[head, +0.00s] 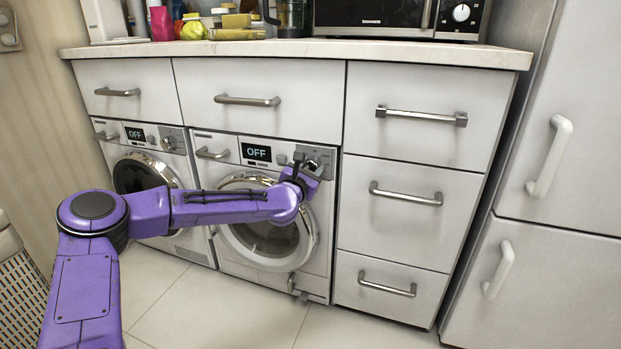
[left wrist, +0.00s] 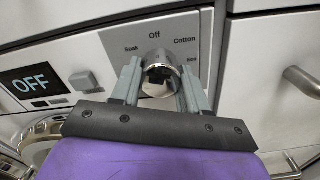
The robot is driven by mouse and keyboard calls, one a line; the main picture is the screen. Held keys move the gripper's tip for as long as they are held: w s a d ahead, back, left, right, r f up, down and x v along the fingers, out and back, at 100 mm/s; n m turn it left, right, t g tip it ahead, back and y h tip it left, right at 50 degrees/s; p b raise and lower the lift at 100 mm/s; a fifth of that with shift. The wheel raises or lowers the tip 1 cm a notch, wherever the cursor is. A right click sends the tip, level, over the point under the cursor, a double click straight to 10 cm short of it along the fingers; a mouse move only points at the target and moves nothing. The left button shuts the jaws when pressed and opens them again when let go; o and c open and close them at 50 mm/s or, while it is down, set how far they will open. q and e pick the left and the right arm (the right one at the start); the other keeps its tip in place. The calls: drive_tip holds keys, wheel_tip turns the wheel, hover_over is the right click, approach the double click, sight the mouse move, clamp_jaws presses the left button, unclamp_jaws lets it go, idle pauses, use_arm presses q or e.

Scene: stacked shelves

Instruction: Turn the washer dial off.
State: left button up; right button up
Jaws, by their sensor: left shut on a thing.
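Two washers stand side by side under the counter, the left one (head: 151,166) and the right one (head: 229,164). My left gripper (head: 299,163) is at the upper right of the right washer's front. In the left wrist view, the shiny round dial (left wrist: 159,70) sits between the two grey fingers of my left gripper (left wrist: 158,83), and they are shut on it. The panel around it reads Soak, Off, Cotton and Eco, with Off right above the dial. The right washer's display (head: 256,152) reads OFF, as it does in the left wrist view (left wrist: 31,81). My right gripper is not in view.
White drawers (head: 402,200) with metal handles stand to the right of the washers. A microwave (head: 380,14) and several bottles and sponges are on the countertop (head: 330,49). A white fridge (head: 575,120) is at the far right. The tiled floor (head: 215,310) in front is clear.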

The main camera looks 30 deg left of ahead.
use_arm(q)
drive_tip(key=shift+f+n+b, duration=0.35)
drive_tip(key=shift+n+b, duration=0.3)
drive_tip(key=shift+n, duration=0.35)
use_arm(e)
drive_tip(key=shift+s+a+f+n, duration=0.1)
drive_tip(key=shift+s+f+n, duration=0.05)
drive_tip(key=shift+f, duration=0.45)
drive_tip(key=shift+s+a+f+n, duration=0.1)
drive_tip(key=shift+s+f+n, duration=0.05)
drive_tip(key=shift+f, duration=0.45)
use_arm(q)
drive_tip(key=o, duration=1)
drive_tip(key=shift+r, duration=0.15)
drive_tip(key=shift+o, duration=0.2)
drive_tip(key=p+v, duration=0.2)
drive_tip(key=v, duration=0.8)
drive_tip(key=shift+s+p, duration=0.3)
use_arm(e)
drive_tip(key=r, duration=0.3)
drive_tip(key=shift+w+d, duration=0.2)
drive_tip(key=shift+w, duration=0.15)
